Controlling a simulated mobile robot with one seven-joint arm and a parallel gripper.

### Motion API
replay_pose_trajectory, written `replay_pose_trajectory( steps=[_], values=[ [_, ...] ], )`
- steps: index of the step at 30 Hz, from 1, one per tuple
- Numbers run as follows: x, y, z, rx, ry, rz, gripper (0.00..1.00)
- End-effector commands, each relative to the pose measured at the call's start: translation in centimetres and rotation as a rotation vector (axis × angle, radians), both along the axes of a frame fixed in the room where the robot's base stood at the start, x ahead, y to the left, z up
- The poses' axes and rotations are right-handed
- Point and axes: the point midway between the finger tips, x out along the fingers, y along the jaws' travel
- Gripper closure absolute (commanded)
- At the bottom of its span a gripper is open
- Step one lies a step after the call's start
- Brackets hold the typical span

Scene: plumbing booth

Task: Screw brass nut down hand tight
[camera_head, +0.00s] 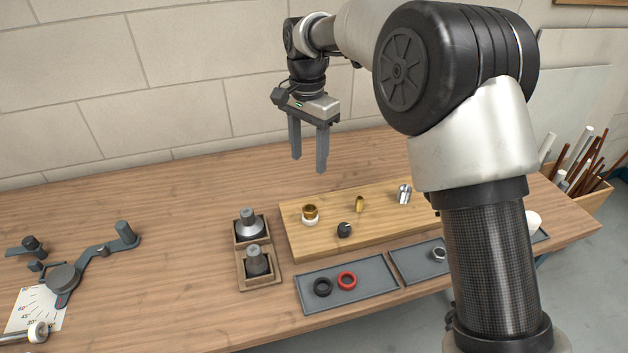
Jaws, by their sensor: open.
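A brass nut (310,210) sits on a white base near the left end of the raised wooden board. How far down it is threaded cannot be made out. My gripper (309,168) hangs above the back of the table with its fingers pointing down. It is open and empty, well above and apart from the nut. A second, smaller brass piece (359,203) stands near the middle of the board.
The board (293,242) also bears a black knob (344,230) and a silver fitting (404,194). Grey trays hold a black ring (322,287), a red ring (347,281) and a metal ring (439,254). Wooden holders (262,280) stand left.

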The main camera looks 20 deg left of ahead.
Motion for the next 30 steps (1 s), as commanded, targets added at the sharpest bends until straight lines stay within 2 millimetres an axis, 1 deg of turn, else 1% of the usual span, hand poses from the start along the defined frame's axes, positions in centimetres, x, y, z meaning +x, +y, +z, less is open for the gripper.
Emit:
replay_pose_trajectory(
  steps=[1,18,24,30],
  values=[
    [-0.1,-0.1,-1.0,-0.002,0.003,0.0,0.5],
    [-0.1,-0.2,-12.2,-0.001,0.004,0.0,0.5],
    [0.0,-0.1,-14.8,0.0,0.001,0.0,0.5],
    [0.0,-0.1,-15.7,0.0,0.0,0.0,0.5]
  ],
)
